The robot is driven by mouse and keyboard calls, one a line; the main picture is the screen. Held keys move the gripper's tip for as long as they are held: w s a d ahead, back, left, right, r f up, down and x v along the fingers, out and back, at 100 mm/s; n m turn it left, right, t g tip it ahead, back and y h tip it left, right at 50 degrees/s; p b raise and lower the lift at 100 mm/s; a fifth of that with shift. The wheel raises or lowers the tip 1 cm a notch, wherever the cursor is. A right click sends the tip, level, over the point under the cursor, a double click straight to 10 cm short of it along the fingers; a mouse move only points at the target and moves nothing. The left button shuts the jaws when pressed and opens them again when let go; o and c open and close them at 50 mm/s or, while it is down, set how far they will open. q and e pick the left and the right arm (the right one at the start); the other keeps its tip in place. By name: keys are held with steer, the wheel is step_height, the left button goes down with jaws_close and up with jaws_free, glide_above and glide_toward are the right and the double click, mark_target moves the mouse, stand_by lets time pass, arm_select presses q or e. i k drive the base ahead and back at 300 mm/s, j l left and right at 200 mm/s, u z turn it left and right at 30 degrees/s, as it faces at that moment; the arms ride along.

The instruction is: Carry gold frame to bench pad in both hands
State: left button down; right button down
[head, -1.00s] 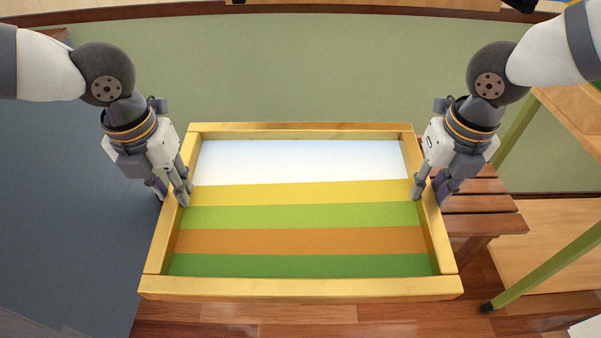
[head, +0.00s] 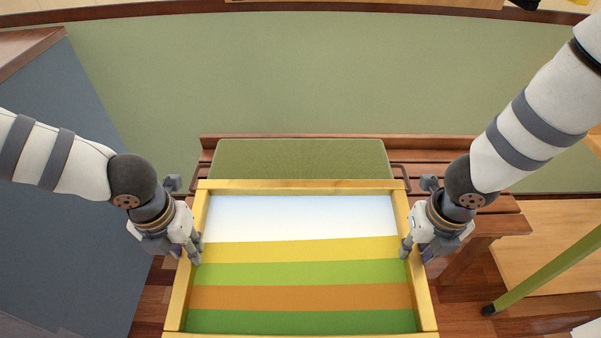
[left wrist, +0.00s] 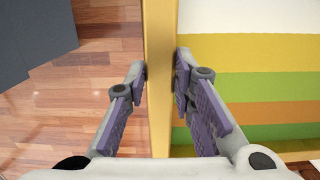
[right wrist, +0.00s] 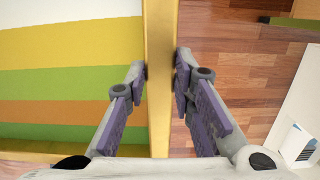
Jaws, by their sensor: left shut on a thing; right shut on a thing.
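The gold frame (head: 300,185) holds a picture with white, yellow, green and orange bands. It hangs between my arms in the head view, and its near edge is cut off at the bottom. My left gripper (head: 190,252) is shut on the frame's left side bar (left wrist: 158,90). My right gripper (head: 413,250) is shut on the right side bar (right wrist: 160,90). The green bench pad (head: 300,160) shows just beyond the frame's far bar, and its near part is hidden by the frame.
The pad lies on a brown slatted wooden bench (head: 495,226) with dark end rails. A green-legged table (head: 545,265) stands at the right. A dark grey surface (head: 70,230) is at the left.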

mark_target(300, 172)
steer(key=i, duration=1)
